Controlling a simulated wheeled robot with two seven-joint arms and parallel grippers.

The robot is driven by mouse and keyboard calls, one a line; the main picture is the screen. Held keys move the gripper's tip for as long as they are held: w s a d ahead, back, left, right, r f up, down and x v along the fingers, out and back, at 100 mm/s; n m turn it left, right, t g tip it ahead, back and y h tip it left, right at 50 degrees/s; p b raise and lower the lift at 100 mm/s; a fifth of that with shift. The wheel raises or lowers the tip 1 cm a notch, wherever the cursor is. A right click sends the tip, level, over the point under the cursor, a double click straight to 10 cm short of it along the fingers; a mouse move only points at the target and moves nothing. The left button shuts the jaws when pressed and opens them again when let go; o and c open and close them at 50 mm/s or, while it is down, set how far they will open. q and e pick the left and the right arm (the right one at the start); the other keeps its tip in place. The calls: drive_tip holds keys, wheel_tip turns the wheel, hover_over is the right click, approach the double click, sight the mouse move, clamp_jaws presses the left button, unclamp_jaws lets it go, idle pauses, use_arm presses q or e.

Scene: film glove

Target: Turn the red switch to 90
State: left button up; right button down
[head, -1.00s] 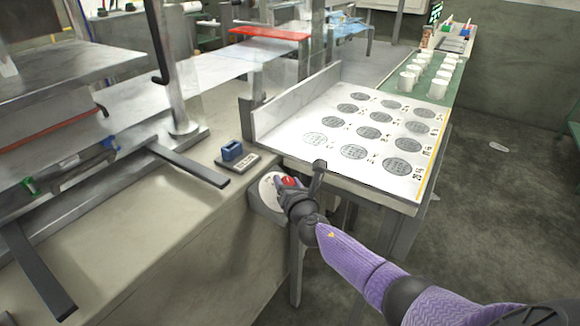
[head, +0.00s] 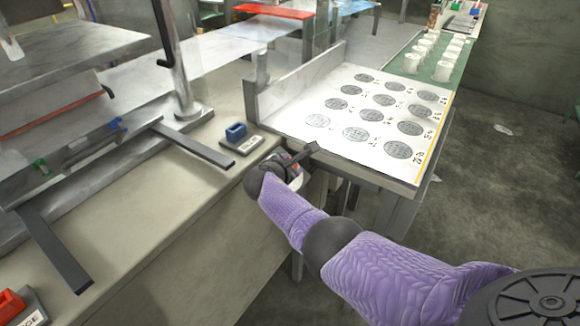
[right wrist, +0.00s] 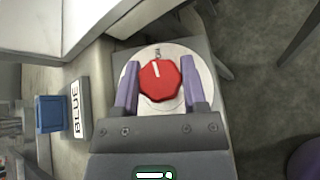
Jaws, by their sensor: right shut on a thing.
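The red switch (right wrist: 160,85) is an octagonal red knob on a round white dial in the right wrist view. Its short white mark points up, slightly left, toward small dark print at the dial's top edge that I cannot read. My right gripper (right wrist: 160,72) has one purple finger on each side of the knob and is shut on it. In the head view only a bit of the red switch (head: 296,166) shows; my gripper and wrist hide most of the dial. My left gripper is not in view.
A blue switch block (head: 236,132) on a labelled plate stands on the bench close by. A white board with grey discs (head: 340,104) lies right behind the dial. A red block (head: 12,303) sits at the bottom left. White cups (head: 442,72) stand farther back.

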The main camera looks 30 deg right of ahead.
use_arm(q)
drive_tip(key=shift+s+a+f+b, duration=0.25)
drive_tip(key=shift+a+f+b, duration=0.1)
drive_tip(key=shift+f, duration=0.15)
use_arm(e)
drive_tip(key=shift+m+g, duration=0.7)
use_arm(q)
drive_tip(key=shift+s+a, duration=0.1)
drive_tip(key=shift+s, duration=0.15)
use_arm(e)
drive_tip(key=shift+c, duration=0.7)
unclamp_jaws()
drive_tip(key=shift+d, duration=0.1)
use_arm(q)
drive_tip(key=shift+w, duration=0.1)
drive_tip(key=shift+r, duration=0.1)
use_arm(e)
drive_tip(key=shift+r, duration=0.1)
